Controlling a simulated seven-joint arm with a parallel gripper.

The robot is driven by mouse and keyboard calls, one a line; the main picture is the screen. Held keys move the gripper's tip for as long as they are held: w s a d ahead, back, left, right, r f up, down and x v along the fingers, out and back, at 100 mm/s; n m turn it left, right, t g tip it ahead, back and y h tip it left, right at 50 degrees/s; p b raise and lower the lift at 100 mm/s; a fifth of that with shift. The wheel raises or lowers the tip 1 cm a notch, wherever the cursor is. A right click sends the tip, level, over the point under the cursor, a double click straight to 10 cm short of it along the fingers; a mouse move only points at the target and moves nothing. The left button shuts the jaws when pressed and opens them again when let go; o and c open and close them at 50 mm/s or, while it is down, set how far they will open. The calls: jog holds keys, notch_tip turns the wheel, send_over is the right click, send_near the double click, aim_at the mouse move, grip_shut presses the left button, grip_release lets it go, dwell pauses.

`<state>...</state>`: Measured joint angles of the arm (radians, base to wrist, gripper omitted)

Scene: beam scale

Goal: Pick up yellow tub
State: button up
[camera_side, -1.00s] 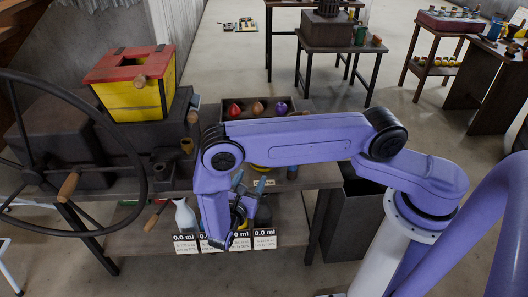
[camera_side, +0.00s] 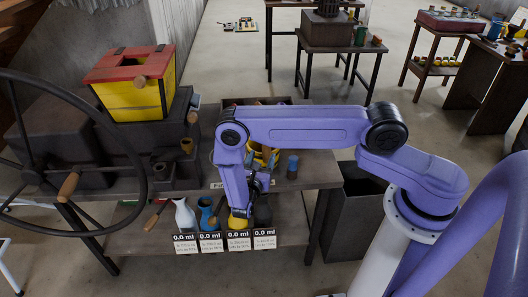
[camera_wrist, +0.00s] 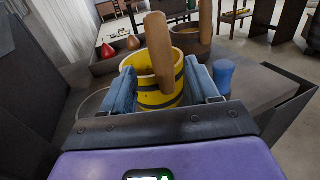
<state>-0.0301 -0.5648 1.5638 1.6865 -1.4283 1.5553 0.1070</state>
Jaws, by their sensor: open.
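The yellow tub (camera_wrist: 148,98) with dark bands stands upright on the upper bench in the wrist view. A wooden handle (camera_wrist: 159,45) rises in front of or inside it; I cannot tell which. My gripper (camera_wrist: 161,84) is open, its two blue fingers on the left and right sides of the tub. I cannot tell whether they touch it. In the side view the yellow tub (camera_side: 262,158) is partly hidden by my arm and gripper.
A blue pot (camera_side: 292,166) stands right of the tub. A tray holds a red pear-shaped thing (camera_wrist: 107,51) behind it. Several vases, including a white one (camera_side: 185,215), stand on the lower shelf behind labels. A dark bin (camera_side: 362,215) is on the right.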

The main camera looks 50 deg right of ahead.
aim_at(266, 152)
jog(key=shift+f+x, duration=0.15)
jog(key=shift+x, duration=1.35)
jog(key=shift+f+x, duration=0.15)
jog(key=shift+x, duration=1.35)
jog(key=shift+s, duration=0.15)
grip_shut()
